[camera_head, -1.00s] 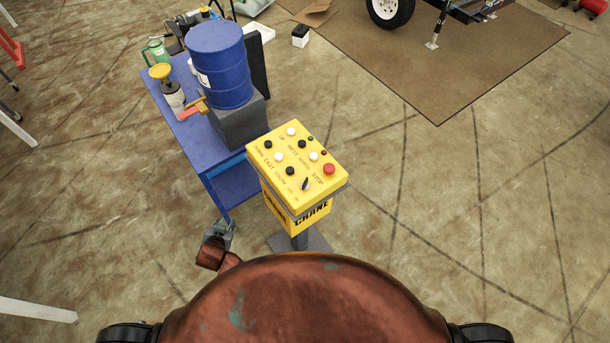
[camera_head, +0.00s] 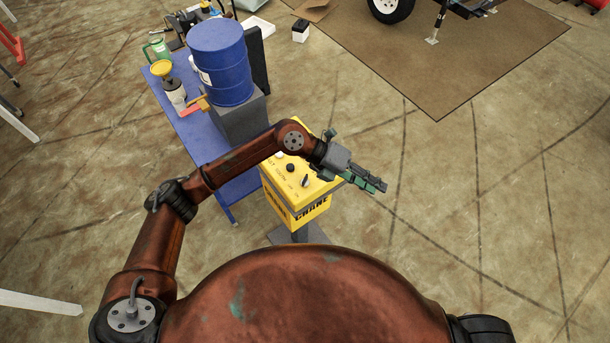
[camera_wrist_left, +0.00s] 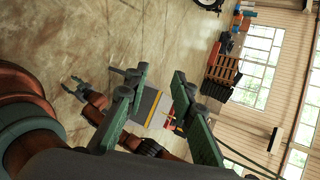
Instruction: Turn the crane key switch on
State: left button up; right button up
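The yellow crane control box (camera_head: 290,207), marked CRANE, stands on a post right of the blue table in the head view. The black key switch (camera_head: 304,182) is on the near part of its sloped top, with its lever standing up from the panel. My left arm reaches across the box and hides most of the other buttons. My left gripper (camera_head: 366,182) is past the box's right side, apart from the switch. In the left wrist view its two green fingers (camera_wrist_left: 160,78) are spread with nothing gripped. A gripper that appears to be my right one (camera_wrist_left: 75,85) shows small there.
The blue table (camera_head: 203,145) holds a blue drum (camera_head: 221,62) on a grey block, close behind the box and my left arm. A brown mat (camera_head: 440,70) with a wheeled trailer lies farther back. The floor right of the box is clear.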

pick_arm(q)
jog(key=w+a+f+t+y, duration=0.1)
jog(key=w+a+f+y, duration=0.45)
jog(key=a, duration=0.35)
jog(key=t+y, duration=0.2)
jog(key=y, duration=0.4)
send_over(305, 178)
jog(key=shift+f, duration=0.65)
notch_tip(305, 178, down, 7)
jog(key=shift+f+p, duration=0.15)
jog(key=shift+p, duration=0.75)
jog(key=shift+c, duration=0.4)
grip_shut()
